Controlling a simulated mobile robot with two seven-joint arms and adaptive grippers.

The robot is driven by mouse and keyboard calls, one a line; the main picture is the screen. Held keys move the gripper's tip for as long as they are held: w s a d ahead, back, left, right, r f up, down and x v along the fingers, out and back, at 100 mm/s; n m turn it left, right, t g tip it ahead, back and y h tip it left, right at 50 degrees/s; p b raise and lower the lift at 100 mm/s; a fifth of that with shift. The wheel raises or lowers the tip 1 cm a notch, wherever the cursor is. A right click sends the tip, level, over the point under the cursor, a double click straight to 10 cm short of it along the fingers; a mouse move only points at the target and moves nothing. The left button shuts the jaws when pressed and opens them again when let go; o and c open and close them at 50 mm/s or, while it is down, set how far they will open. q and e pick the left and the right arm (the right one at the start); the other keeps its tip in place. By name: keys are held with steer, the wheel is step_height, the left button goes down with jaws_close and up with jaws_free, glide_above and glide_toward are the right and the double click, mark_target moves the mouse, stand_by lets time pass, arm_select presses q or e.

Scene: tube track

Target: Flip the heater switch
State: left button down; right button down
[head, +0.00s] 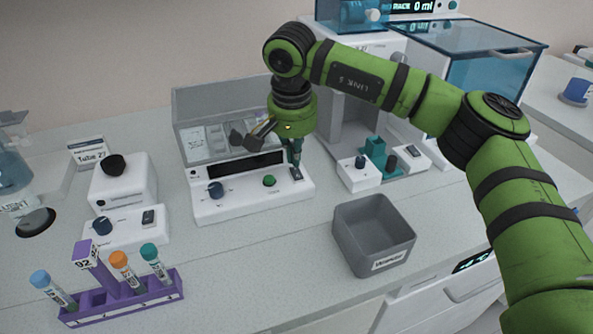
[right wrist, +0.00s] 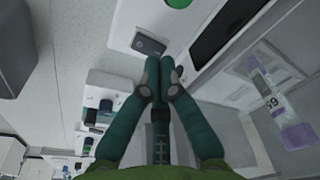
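My right gripper (head: 295,163) reaches down from the green arm to the right end of a white instrument (head: 243,203) with a black display. A dark rocker switch (head: 296,174) sits there, right under the fingertips; I cannot tell whether they touch. In the right wrist view the teal fingers (right wrist: 160,66) are together and hold nothing, with the switch (right wrist: 149,45) just beyond their tips. The instrument also has a blue knob (head: 215,189) and a green button (head: 269,181). Another white unit (head: 125,232) at left has a dark switch (head: 148,217). No heater label is readable. My left gripper is not in view.
A grey open bin (head: 372,228) stands right of the instrument. A purple rack (head: 125,303) with capped tubes is at front left. A clear-lidded box (head: 205,110) rises behind the instrument. Small white units (head: 358,173) stand at right. The counter between rack and bin is clear.

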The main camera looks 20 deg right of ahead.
mark_target(295, 169)
step_height(295, 169, up, 7)
steer(key=p, duration=0.5)
steer(key=shift+f, duration=0.15)
stand_by(0.4)
